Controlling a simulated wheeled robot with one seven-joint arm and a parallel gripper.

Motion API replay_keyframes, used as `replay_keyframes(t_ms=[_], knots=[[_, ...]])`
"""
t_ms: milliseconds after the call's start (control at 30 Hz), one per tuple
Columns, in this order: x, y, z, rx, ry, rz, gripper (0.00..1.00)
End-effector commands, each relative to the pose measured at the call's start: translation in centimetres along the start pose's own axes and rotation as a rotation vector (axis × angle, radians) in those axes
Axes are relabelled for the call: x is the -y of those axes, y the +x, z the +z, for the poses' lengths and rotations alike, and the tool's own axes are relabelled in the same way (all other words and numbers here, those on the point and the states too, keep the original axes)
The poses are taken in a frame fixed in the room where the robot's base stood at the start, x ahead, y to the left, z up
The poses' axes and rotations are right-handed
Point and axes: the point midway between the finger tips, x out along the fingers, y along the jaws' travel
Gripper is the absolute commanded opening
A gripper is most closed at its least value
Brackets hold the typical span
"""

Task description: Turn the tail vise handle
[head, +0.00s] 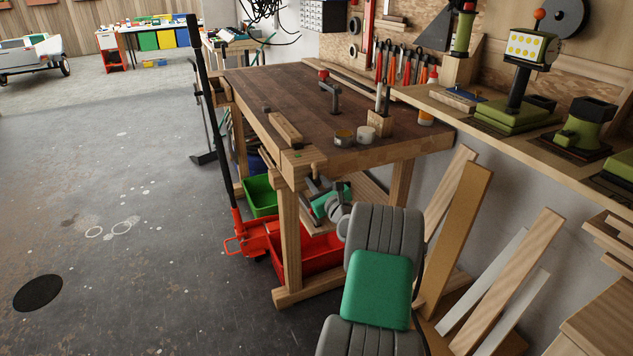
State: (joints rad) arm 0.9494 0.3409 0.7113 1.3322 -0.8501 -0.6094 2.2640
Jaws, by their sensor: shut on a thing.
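The wooden workbench (300,88) stands ahead with its near end toward me. The tail vise (297,160) is at its near corner, with a wooden jaw and metal screw hardware. The vise handle (316,183) is a grey metal part below the bench top on this near end. My gripper (318,194) is at the handle and shut on it. The green and grey hand and my forearm come up from the bottom of the view. The fingertips are small and partly hidden, so the exact grip is hard to see.
On the bench top are a hold-down clamp (333,97), two small tins (345,138) and a wooden block with tools (380,124). A red bin (300,258) and a green bin (261,195) are below. Planks (457,240) lean at right.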

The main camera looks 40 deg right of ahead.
Motion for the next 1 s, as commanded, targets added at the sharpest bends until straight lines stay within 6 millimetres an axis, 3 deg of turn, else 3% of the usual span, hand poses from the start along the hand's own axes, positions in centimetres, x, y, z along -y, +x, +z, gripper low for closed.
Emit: replay_keyframes(t_ms=[233, 667, 1000], knots=[[0.03, -0.01, 0.01, 0.000, -0.001, -0.001, 0.00], [0.17, -0.01, -0.02, 0.000, -0.017, -0.003, 0.00], [0.10, -0.02, -0.07, 0.001, -0.171, -0.003, 0.00]])
